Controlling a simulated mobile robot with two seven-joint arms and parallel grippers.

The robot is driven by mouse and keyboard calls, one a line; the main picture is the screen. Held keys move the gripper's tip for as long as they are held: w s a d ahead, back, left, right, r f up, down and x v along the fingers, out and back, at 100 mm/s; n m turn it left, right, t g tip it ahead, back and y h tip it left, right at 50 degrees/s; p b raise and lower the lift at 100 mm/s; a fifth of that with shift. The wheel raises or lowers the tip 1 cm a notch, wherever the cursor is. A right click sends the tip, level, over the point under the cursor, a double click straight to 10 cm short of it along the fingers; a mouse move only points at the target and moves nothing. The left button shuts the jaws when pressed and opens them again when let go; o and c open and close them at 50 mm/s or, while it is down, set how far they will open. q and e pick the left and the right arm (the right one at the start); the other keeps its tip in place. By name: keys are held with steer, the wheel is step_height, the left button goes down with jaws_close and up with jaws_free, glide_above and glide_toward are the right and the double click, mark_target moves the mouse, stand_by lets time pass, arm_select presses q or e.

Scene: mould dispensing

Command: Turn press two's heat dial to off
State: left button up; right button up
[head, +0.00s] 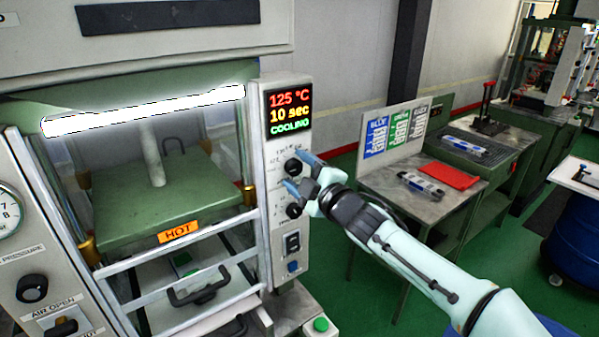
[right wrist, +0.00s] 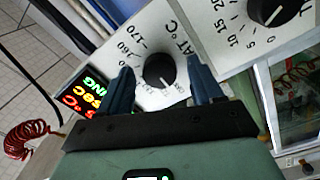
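The heat dial (right wrist: 160,70) is a round black knob on a pale panel with temperature numbers and a partly hidden "°C" label. In the right wrist view it sits between the two blue fingers of my right gripper (right wrist: 160,76). The gripper is open, with a visible gap on each side of the knob. In the head view my right gripper (head: 298,173) is at the press's control panel, its fingers around the upper black knob (head: 292,166). The display (head: 289,112) reads 125 °C, 10 sec, COOLING. My left gripper is not in view.
A second black knob (head: 294,210) is just below the fingers, with a switch (head: 292,242) under it. The green press platen (head: 125,205) carries a HOT label. A side table (head: 375,180) with a metal mould and red cloth stands to the right.

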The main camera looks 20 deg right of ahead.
steer(key=shift+s+d, duration=0.2)
steer(key=shift+s, duration=0.3)
steer(key=v, duration=1.2)
steer(key=shift+s, duration=0.2)
steer(key=shift+f, duration=0.1)
